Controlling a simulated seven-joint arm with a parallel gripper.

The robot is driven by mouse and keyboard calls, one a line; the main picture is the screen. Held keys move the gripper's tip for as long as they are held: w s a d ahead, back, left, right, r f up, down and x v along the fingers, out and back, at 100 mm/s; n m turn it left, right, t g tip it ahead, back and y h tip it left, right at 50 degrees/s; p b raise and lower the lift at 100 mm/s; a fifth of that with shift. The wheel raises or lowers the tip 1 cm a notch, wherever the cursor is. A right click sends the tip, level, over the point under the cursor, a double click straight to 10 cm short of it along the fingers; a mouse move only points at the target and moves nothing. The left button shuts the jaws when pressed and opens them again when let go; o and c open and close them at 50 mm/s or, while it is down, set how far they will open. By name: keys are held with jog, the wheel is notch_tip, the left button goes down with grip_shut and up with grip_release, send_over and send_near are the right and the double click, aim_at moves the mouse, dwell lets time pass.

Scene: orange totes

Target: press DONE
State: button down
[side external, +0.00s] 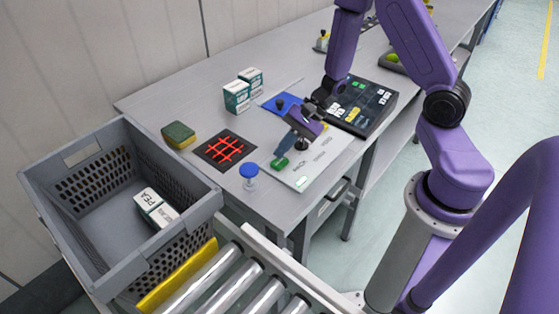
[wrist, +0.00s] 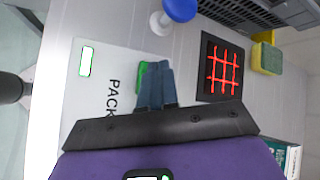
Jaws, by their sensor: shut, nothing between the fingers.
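A white panel (side external: 322,152) lies flat on the bench, and it also shows in the wrist view (wrist: 108,65) with large letters starting "PACK". A green button (side external: 280,162) is on the panel; in the wrist view it (wrist: 142,74) is partly hidden behind my fingertips. A small green-lit rectangle (side external: 302,182) is near the panel's front corner. My gripper (side external: 283,152) is shut and empty, its blue fingertips at the green button; I cannot tell whether they touch it. I cannot read the word DONE anywhere.
A blue-topped knob (side external: 249,170) and a black pad with a red grid (side external: 224,149) are left of the panel. A sponge (side external: 179,134), white-green boxes (side external: 237,96), a grey crate (side external: 205,206) and a black key panel (side external: 372,96) are around it.

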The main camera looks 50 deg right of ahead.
aim_at(283, 160)
jog(key=shift+r, duration=0.1)
jog(key=shift+r, duration=2.4)
